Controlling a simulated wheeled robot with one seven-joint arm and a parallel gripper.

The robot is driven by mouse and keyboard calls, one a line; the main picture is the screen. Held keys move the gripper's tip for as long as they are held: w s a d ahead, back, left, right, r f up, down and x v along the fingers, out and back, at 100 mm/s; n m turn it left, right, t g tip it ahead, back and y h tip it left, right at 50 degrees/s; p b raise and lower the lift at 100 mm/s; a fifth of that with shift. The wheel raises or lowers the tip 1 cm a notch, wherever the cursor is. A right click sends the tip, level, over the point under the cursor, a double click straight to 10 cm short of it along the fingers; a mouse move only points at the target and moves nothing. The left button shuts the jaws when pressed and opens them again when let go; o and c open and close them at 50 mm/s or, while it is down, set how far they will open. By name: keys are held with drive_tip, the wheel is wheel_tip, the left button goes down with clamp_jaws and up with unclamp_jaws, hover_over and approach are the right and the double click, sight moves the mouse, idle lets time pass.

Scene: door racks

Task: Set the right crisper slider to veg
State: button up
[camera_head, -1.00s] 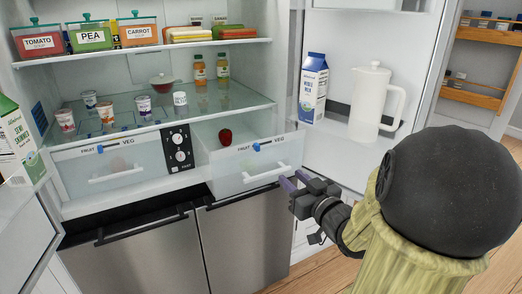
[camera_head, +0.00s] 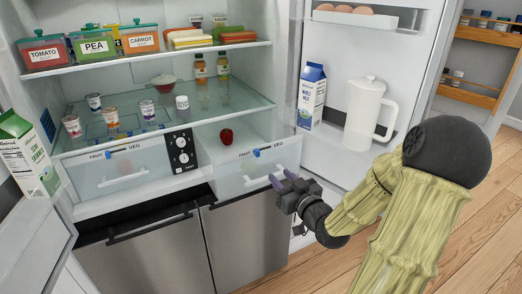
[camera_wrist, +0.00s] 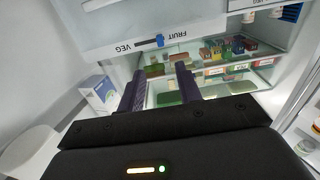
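The right crisper drawer (camera_head: 240,172) is a clear bin standing partly out of the fridge, with a white handle below its slider. Its blue slider knob (camera_head: 257,153) is near the FRUIT end of the track, with VEG at the right. In the upside-down wrist view the knob (camera_wrist: 160,40) again sits beside FRUIT, with VEG at the far end. My gripper (camera_head: 281,179) is in front of the drawer, lower and right of the knob. Its two purple fingers are apart and empty in the wrist view (camera_wrist: 160,75), and do not touch the knob.
The left crisper (camera_head: 125,170) has its own blue slider, with a dial panel (camera_head: 181,152) between the drawers. A red fruit (camera_head: 226,136) shows at the right drawer. The open fridge door (camera_head: 335,150) with a milk carton (camera_head: 311,98) and a pitcher (camera_head: 368,112) stands at right.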

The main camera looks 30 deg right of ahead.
sight(259, 154)
drive_tip(key=w, duration=0.8)
drive_tip(key=w+p, duration=0.1)
drive_tip(key=w, duration=0.3)
drive_tip(key=shift+w+a, duration=0.25)
drive_tip(key=shift+w, duration=0.05)
clamp_jaws()
